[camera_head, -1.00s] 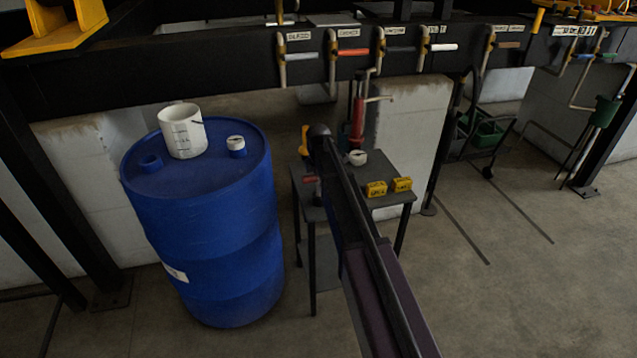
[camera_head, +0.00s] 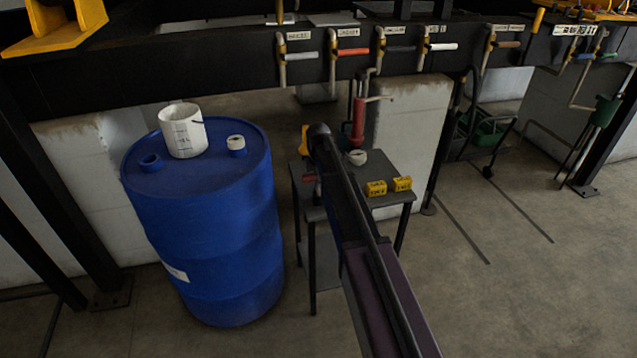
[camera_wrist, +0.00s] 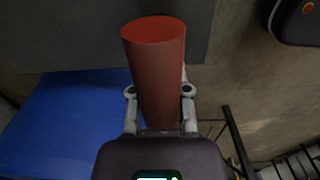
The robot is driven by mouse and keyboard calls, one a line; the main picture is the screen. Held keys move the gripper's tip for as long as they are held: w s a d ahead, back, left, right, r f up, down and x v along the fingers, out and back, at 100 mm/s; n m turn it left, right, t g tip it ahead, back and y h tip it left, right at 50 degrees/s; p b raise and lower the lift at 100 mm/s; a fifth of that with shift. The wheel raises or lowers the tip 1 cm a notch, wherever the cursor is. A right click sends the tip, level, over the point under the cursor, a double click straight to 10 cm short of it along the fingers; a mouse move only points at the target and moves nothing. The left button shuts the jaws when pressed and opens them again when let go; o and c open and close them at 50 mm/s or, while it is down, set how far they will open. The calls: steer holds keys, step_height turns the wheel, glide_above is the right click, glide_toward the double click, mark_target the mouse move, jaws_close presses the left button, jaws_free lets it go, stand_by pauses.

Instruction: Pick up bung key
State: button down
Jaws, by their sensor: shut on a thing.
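In the wrist view, the bung key (camera_wrist: 155,65) shows as a thick red cylinder, the only part of it that I can make out. My gripper (camera_wrist: 160,91) is shut on it, with one finger on each side. The red end points away from the wrist, and its lower part is hidden between the fingers. In the head view, a small red piece (camera_head: 309,178) shows at the left edge of the grey table (camera_head: 372,203), beside my arm. My arm hides the gripper there.
A blue drum (camera_head: 205,235) stands left of the table, with a white measuring jug (camera_head: 182,132) and a white-capped bung (camera_head: 236,145) on top. The table holds yellow blocks (camera_head: 376,188) and a white cup (camera_head: 357,157). A red hand pump (camera_head: 358,122) stands behind.

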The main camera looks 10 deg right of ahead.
steer(key=shift+r+p, duration=4.8)
steer(key=shift+r, duration=0.05)
